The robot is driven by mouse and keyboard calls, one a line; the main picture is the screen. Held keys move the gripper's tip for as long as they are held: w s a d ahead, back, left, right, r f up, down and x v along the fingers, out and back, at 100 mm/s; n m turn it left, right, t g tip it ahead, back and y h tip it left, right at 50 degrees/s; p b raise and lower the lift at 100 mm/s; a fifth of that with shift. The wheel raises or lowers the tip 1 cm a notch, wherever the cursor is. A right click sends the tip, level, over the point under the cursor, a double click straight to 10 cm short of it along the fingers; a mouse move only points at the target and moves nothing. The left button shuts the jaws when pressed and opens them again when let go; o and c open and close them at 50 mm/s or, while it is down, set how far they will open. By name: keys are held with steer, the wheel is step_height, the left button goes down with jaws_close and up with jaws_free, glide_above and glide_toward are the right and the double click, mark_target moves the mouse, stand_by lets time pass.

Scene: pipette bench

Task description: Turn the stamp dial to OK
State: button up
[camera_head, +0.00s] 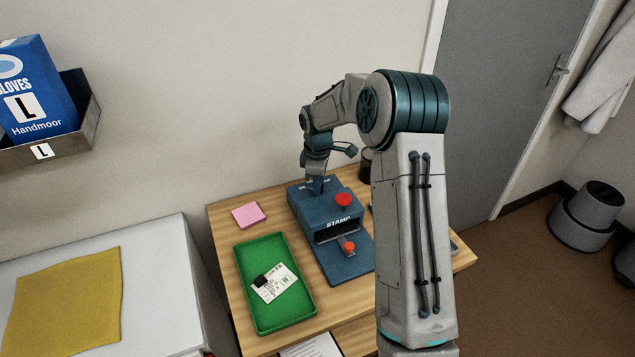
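The blue stamp machine (309,218) stands on the wooden table, marked STAMP on its front. It has a red knob (343,200) on top and a red-orange knob (348,246) on a lever at its front slot. My gripper (316,190) points down at the rear left of the machine's top, at or just above it. It covers that part of the top, so the dial and its setting cannot be made out. I cannot tell whether the fingers are open or shut, or whether they touch anything.
A green tray (253,315) holds a printed card (283,287) with a small black object on it. A pink notepad (248,215) lies behind the tray. A dark cup (366,163) stands behind the machine, partly hidden by my arm. A white surface with a yellow cloth (70,300) is left.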

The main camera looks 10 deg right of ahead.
steer(key=o, duration=0.4)
steer(key=shift+c, duration=0.2)
steer(key=shift+r, duration=0.1)
step_height(320, 180, up, 8)
steer(key=p, duration=0.5)
steer(key=shift+s+a, duration=0.1)
steer(key=shift+a, duration=0.05)
steer(key=shift+r, duration=0.1)
steer(key=s+r+m+t, duration=0.1)
steer(key=s+r+m, duration=0.5)
steer(key=s+r, duration=0.75)
steer(key=s+m+t, duration=0.2)
steer(key=s+m, duration=0.5)
steer(key=s, duration=1.3)
steer(key=shift+s+m, duration=0.35)
steer(key=shift+m, duration=0.05)
